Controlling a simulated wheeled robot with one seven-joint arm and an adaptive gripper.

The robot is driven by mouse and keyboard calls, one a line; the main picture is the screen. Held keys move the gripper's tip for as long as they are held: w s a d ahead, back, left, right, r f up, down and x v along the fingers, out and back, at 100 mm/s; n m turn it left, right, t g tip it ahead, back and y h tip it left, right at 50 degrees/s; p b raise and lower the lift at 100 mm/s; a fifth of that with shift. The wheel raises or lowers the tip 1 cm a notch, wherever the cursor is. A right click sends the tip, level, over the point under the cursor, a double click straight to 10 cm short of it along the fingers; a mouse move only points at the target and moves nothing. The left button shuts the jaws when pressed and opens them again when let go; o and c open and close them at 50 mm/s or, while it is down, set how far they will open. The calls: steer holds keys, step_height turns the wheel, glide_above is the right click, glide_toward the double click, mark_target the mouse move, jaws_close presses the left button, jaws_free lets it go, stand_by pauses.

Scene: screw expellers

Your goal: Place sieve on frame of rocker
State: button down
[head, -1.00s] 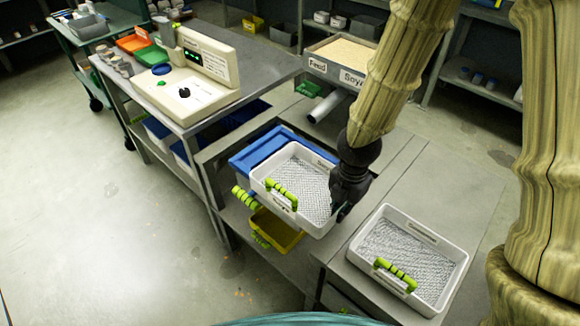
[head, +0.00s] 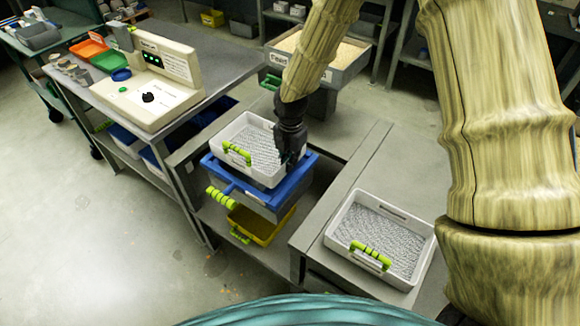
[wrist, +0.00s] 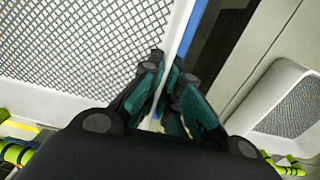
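A white sieve (head: 233,133) with a mesh floor and a lime-green handle is over the blue frame of the rocker (head: 212,170). The frame's blue rim shows along the sieve's front and right sides. I cannot tell whether the sieve touches the frame or hangs just above it. My gripper (head: 290,158) is at the sieve's right wall. In the wrist view my gripper's fingers (wrist: 168,100) are closed on both sides of the sieve's white wall (wrist: 181,30). The rocker's far side is hidden behind the sieve and gripper.
A second white sieve (head: 408,278) lies on the bench at the right. A yellow tray (head: 262,228) is below the rocker. A box labelled Feed (head: 345,77) stands behind. A beige instrument (head: 150,95) is on the left bench. The floor at left is clear.

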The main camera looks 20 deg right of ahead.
steer(key=shift+f+p, duration=0.35)
steer(key=shift+f, duration=1.35)
steer(key=shift+f, duration=0.15)
steer(key=c, duration=1.6)
jaws_free()
steer(key=shift+w, duration=0.1)
steer(key=shift+c, duration=0.2)
step_height(320, 180, up, 12)
steer(key=shift+d+r+b, duration=0.1)
steer(key=shift+r+b, duration=0.05)
steer(key=shift+b, duration=0.3)
